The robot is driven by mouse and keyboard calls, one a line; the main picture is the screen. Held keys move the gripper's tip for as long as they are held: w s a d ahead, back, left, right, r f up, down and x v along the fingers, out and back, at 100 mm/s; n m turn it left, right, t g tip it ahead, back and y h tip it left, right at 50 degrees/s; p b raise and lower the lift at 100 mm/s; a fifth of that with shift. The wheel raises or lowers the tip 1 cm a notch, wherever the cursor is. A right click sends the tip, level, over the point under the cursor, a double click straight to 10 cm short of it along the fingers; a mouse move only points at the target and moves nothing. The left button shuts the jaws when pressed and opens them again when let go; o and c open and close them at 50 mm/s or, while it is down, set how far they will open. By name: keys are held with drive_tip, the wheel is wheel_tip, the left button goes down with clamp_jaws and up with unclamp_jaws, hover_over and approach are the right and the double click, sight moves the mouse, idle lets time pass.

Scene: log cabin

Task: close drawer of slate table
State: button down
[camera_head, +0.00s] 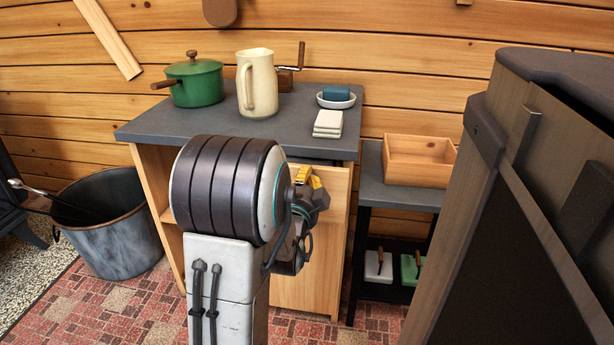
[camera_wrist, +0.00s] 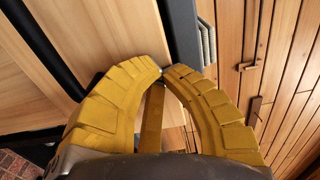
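The slate table (camera_head: 210,122) stands against the log wall, with a dark grey top and pale wood sides. A pale wood front (camera_head: 325,235) shows below its top at the right. My arm hides much of the front, so I cannot tell how far the drawer stands out. My gripper (camera_head: 311,180) is in front of this wood, just below the top's edge, with yellow fingers. In the wrist view my gripper (camera_wrist: 163,72) has its fingertips together with nothing seen between them. Pale wood (camera_wrist: 110,35) lies beyond the tips; contact is unclear.
A green pot (camera_head: 196,84), cream pitcher (camera_head: 258,85), white tiles (camera_head: 328,122) and blue soap on a dish (camera_head: 337,97) stand on the top. A low dark shelf with a wooden box (camera_head: 418,160) is right. A metal bucket (camera_head: 108,230) is left. A large cabinet (camera_head: 500,230) crowds the right.

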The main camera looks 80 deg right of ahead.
drive_tip(key=d, duration=0.2)
drive_tip(key=shift+d, duration=0.35)
idle(0.4)
